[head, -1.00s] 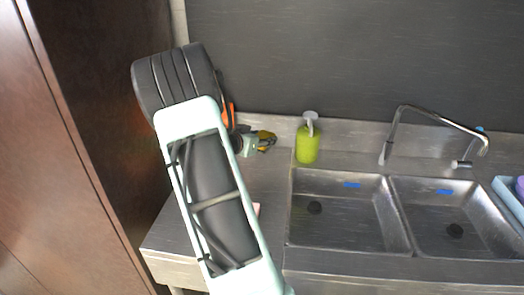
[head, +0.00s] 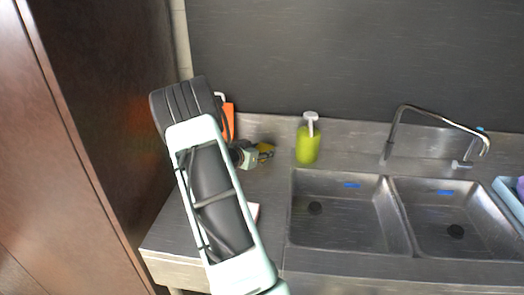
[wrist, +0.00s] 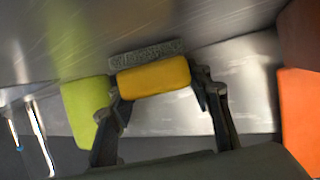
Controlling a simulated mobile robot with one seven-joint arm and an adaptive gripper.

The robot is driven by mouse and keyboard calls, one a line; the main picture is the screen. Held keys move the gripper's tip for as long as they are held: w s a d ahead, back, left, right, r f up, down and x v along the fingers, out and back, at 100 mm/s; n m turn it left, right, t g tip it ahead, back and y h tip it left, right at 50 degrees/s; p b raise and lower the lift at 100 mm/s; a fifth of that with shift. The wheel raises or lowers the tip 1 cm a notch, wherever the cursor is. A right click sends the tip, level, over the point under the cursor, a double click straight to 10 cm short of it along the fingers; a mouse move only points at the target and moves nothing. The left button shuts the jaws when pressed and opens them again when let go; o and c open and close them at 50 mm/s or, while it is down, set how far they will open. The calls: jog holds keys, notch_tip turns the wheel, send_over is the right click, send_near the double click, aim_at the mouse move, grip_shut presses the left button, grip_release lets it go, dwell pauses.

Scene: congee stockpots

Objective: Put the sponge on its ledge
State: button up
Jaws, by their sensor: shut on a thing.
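The sponge (head: 265,150) is yellow with a grey scouring side (wrist: 145,53). My gripper (head: 255,155) is shut on the sponge, with a finger at each end of its yellow side (wrist: 154,78) in the wrist view. The sponge is at the back left of the steel counter, left of the green bottle. Whether it touches the steel is unclear. The raised steel back edge (head: 350,138) runs along the dark wall behind it; I cannot tell which part is the sponge's ledge.
An orange item (head: 229,120) is behind my arm. Two sink basins (head: 345,230) and a tap (head: 389,145) lie to the right. A brown cabinet (head: 90,120) bounds the left.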

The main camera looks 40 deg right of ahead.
jog(key=o, duration=0.9)
jog(key=shift+f, duration=0.15)
jog(key=shift+o, duration=0.2)
jog(key=shift+r, duration=0.3)
jog(key=v, duration=1.2)
jog(key=shift+f, duration=0.1)
